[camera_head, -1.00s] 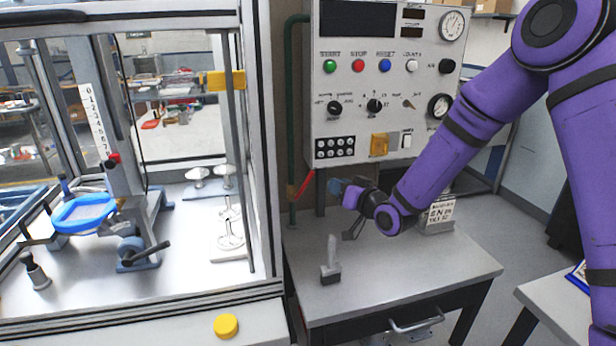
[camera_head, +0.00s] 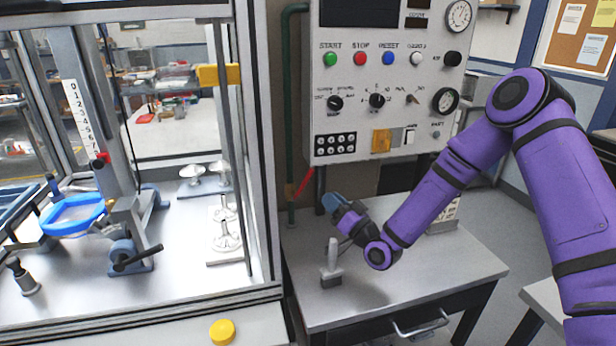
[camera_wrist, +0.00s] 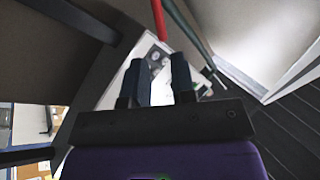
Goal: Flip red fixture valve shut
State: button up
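The red valve lever (camera_head: 306,183) slants up and to the right from a brass-coloured fitting (camera_head: 290,191) on the vertical green pipe (camera_head: 289,110), left of the control panel. In the wrist view the red lever (camera_wrist: 160,18) shows at the top, beyond the fingers. My gripper (camera_head: 329,203) is below and right of the lever in the head view, its blue fingers pointing up and left. In the wrist view my gripper (camera_wrist: 156,66) has its two fingers apart with nothing between them. It appears apart from the lever. The lever's far end is cut off in the wrist view.
The control panel (camera_head: 350,112) hangs above my gripper. A metal table (camera_head: 400,290) lies below, with a small upright grey part (camera_head: 331,268) near its left edge. The glazed machine enclosure (camera_head: 262,150) stands close on the left. A yellow button (camera_head: 222,331) is at front.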

aim_at(308, 177)
jog(key=x, duration=1)
jog(key=shift+r, duration=0.1)
grip_shut()
